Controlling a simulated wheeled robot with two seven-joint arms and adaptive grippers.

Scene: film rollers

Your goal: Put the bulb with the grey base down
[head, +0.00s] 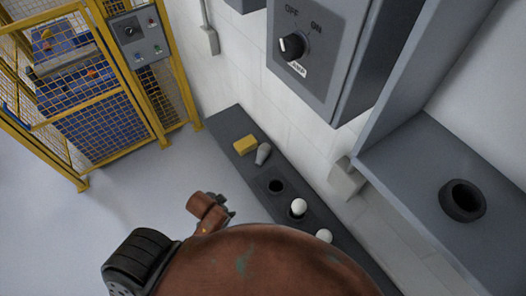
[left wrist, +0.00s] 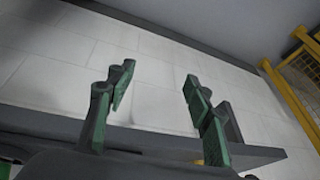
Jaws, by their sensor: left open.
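A grey bulb-shaped thing (head: 263,153) lies on its side on the dark narrow shelf (head: 228,124), beside a yellow block. Its base colour is too small to tell. Two white bulbs, one (head: 298,207) and another (head: 323,236), sit in the shelf further along; their bases are hidden. A round dark hole (head: 275,186) in the shelf is empty. My left gripper (head: 226,206) is to the left of the shelf in the head view, partly hidden by my arm. In the left wrist view its green fingers (left wrist: 159,76) are apart with nothing between them. My right gripper is out of view.
The yellow block (head: 245,145) lies near the shelf's far end. A grey switch box (head: 316,55) hangs on the white wall above. A black ring (head: 462,201) sits on a grey ledge at right. A yellow fence (head: 130,100) stands at left; floor before it is clear.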

